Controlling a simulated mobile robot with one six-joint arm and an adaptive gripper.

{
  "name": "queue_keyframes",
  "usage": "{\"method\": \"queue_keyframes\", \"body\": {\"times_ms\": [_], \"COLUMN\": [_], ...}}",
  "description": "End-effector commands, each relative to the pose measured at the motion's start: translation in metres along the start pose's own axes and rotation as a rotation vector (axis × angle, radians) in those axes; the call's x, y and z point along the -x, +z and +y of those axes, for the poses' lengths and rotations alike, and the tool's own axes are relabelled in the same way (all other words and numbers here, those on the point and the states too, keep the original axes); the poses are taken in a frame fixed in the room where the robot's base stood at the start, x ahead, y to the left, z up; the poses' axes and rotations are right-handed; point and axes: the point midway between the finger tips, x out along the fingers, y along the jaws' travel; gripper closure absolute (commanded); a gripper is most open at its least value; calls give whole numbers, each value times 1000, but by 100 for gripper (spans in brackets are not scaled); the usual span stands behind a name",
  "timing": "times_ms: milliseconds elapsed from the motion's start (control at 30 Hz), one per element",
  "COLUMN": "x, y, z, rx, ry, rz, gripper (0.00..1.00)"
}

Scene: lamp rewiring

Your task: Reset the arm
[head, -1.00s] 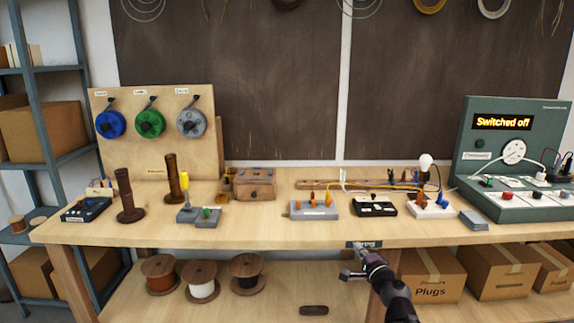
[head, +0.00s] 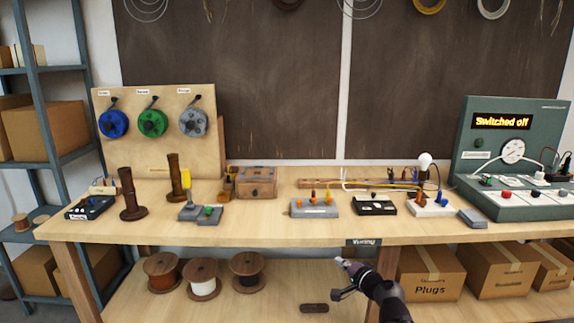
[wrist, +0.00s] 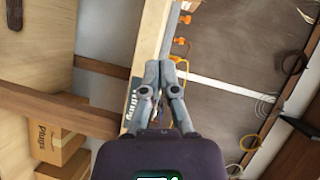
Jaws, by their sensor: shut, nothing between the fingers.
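My gripper (head: 341,278) is in front of the workbench, below the level of its top, near the bench's front label. In the wrist view my gripper (wrist: 164,66) has its two fingers together at the tips, shut and empty. My dark arm reaches in from the bottom of the head view. The workbench (head: 250,231) is apart from my gripper in the head view.
On the bench top stand a lamp bulb (head: 425,162), a grey terminal block (head: 314,208), a black block (head: 375,206) and a green test panel (head: 520,120) reading "Switched off". Wire spools (head: 202,278) and cardboard boxes (head: 431,272) sit on the lower shelf.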

Motion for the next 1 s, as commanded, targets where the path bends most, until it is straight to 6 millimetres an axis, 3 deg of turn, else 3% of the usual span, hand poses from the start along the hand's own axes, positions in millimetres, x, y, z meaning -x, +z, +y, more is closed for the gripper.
{"method": "queue_keyframes", "body": {"times_ms": [267, 500, 800, 1000], "x": [2, 23, 69, 94], "y": [58, 95, 113, 112], "z": [37, 82, 131, 146], "rx": [235, 422, 595, 650], "ry": [205, 444, 780, 941], "rz": [-257, -483, -716, -800], "gripper": [100, 100, 100, 100]}}
